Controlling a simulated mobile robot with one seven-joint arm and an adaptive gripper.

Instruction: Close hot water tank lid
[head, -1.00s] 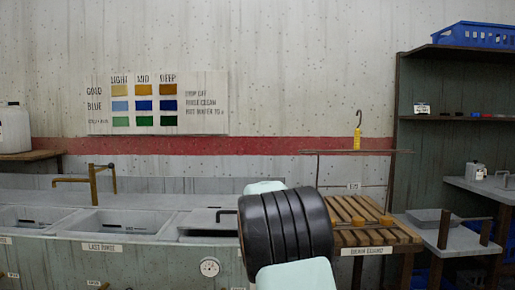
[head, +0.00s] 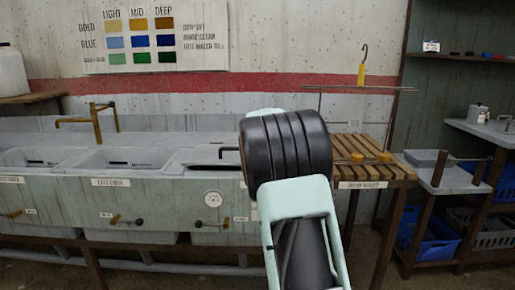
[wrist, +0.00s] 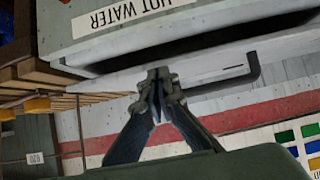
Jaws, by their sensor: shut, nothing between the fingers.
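The hot water tank stands at the right end of the sink row; its front with a round dial (head: 213,199) shows in the head view. Its grey lid (head: 200,158) has a dark bar handle (head: 229,150), and my arm hides its right part. The wrist view is upside down: it shows the "HOT WATER" label (wrist: 140,13), the lid edge (wrist: 110,82) and the handle (wrist: 240,76). A dark gap shows between tank and lid there. My gripper (wrist: 157,82) is shut and empty, its tips in front of the lid edge; contact cannot be told. The head view hides it.
A slatted wooden rack (head: 362,152) stands right of the tank, with a thin rail (head: 360,87) and yellow hook above it. Sink basins with a brass tap (head: 97,122) lie left. Shelves and blue crates (head: 428,245) are at far right.

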